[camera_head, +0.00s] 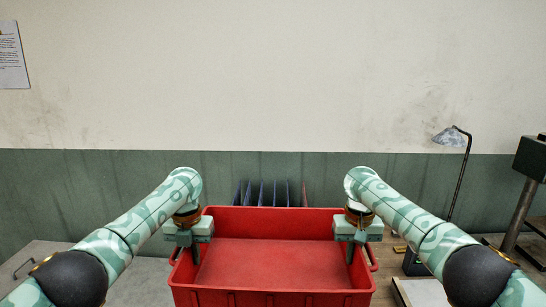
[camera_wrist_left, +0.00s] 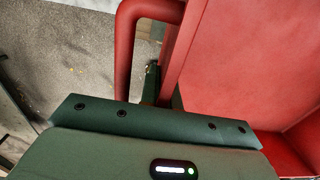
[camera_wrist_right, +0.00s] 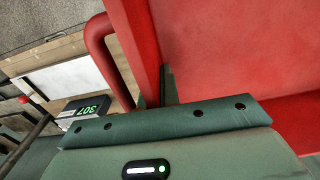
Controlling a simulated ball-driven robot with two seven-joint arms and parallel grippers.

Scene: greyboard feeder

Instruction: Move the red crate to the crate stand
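The red crate (camera_head: 272,298) is in front of me at the bottom middle of the head view, upright, and the part of its inside that shows is empty. My left gripper (camera_head: 188,250) is at its left side wall, shut on that wall next to the red side handle; the wall also shows in the left wrist view (camera_wrist_left: 184,50). My right gripper (camera_head: 356,250) is shut on the right side wall, which also shows in the right wrist view (camera_wrist_right: 142,40). The crate's underside is hidden, so I cannot tell what is beneath it. I cannot make out the crate stand.
Behind the crate stand several upright blue dividers (camera_head: 261,193). A wooden bench at right carries a desk lamp (camera_head: 459,165) and a dark machine on a column (camera_head: 524,205). A display reading 307 (camera_wrist_right: 92,107) shows in the right wrist view. A grey surface (camera_head: 40,252) lies at left.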

